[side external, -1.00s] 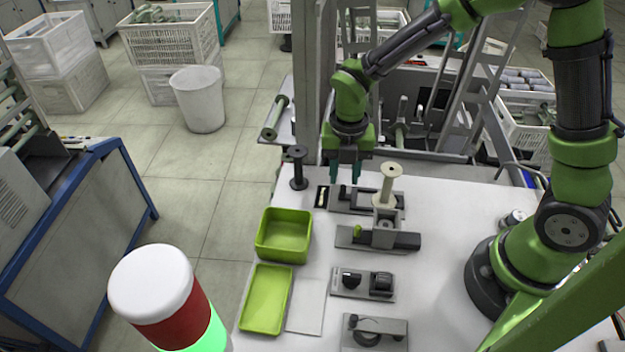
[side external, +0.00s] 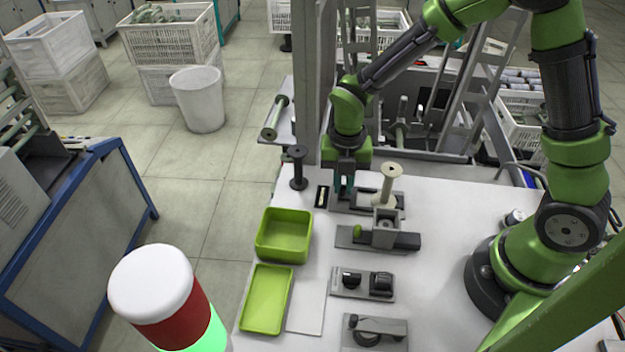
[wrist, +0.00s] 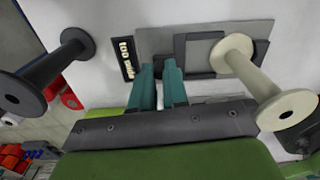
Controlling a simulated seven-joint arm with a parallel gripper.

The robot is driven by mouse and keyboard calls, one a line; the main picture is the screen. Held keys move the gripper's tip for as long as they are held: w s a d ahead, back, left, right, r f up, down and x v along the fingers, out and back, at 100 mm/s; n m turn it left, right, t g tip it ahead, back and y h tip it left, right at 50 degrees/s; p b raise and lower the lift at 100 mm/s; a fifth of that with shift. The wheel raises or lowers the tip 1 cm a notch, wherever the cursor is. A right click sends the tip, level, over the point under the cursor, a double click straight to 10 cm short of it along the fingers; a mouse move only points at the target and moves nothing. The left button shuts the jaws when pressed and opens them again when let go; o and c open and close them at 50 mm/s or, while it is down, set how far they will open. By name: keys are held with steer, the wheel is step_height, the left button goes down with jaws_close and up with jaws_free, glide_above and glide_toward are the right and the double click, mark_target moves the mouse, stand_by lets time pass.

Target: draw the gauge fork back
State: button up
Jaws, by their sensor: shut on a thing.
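The gauge (side external: 388,211) is a flat grey and dark plate set at the back of the white table. In the side view my gripper (side external: 343,192) is low at the left end of the gauge. The cream bobbin (side external: 388,185) stands upright just right of it.
A black "too wide" label (wrist: 126,60) lies left of the fingers. A dark bobbin (side external: 298,168) stands further left. A grey fixture with a green knob (side external: 358,231) sits in front of the gauge. Green trays (side external: 262,258) are at front left.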

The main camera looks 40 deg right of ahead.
steer(key=shift+w+a, duration=0.5)
steer(key=shift+a, duration=0.15)
stand_by(1.2)
steer(key=o, duration=0.6)
steer(key=shift+d+r, duration=0.1)
step_height(320, 180, up, 7)
steer(key=shift+f, duration=0.1)
stand_by(0.4)
